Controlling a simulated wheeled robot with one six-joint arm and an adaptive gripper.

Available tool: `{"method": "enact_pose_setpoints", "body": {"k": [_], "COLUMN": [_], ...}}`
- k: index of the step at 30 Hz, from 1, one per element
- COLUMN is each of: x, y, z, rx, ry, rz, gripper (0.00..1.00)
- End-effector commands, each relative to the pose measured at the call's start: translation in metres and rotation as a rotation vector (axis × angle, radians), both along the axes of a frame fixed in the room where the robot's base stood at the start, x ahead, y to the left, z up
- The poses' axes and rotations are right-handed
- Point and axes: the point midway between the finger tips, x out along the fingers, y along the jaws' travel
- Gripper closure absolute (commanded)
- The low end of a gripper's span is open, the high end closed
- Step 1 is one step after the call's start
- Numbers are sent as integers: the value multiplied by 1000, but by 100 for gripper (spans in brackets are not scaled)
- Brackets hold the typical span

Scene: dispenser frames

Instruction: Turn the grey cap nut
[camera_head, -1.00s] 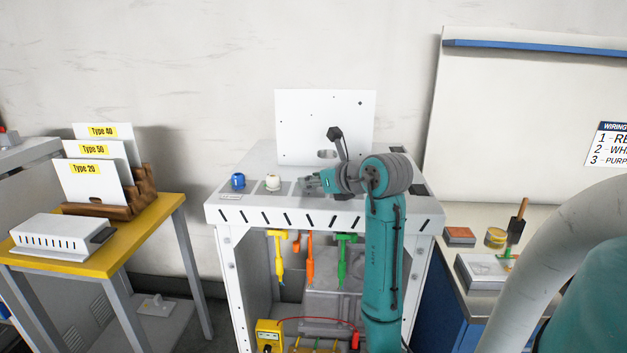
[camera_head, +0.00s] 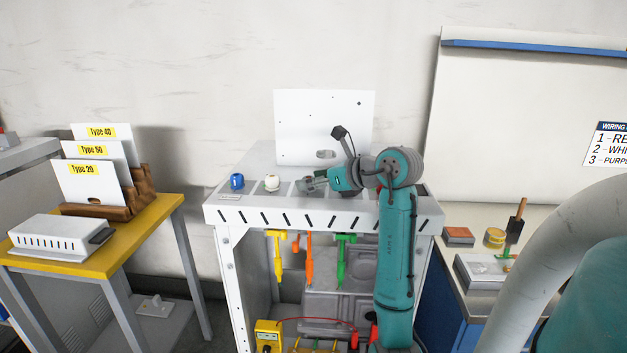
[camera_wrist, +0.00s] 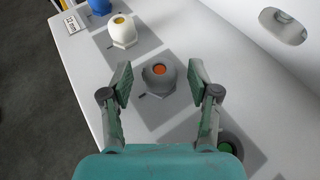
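The grey cap nut (camera_wrist: 160,76) sits on the grey bench top in the wrist view, with an orange centre on top. My gripper (camera_wrist: 158,78) is open, its two fingers on either side of the nut with visible gaps. In the head view my gripper (camera_head: 312,184) is low over the bench top and hides most of the grey nut.
A white cap nut (camera_wrist: 122,32) and a blue one (camera_head: 237,181) stand to the left in the row. A dark nut with a green centre (camera_wrist: 226,146) is partly hidden by my gripper. A white upright panel (camera_head: 322,125) stands behind.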

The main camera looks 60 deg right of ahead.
Motion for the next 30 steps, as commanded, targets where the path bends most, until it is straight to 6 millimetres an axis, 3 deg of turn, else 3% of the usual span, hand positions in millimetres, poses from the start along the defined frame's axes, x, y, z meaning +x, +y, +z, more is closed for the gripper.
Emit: {"method": "enact_pose_setpoints", "body": {"k": [8, 24, 30], "x": [0, 0, 0], "y": [0, 0, 0], "z": [5, 83, 97], "rx": [-1, -3, 0], "ry": [-1, -2, 0], "rz": [-1, 0, 0], "gripper": [39, 39, 39]}}
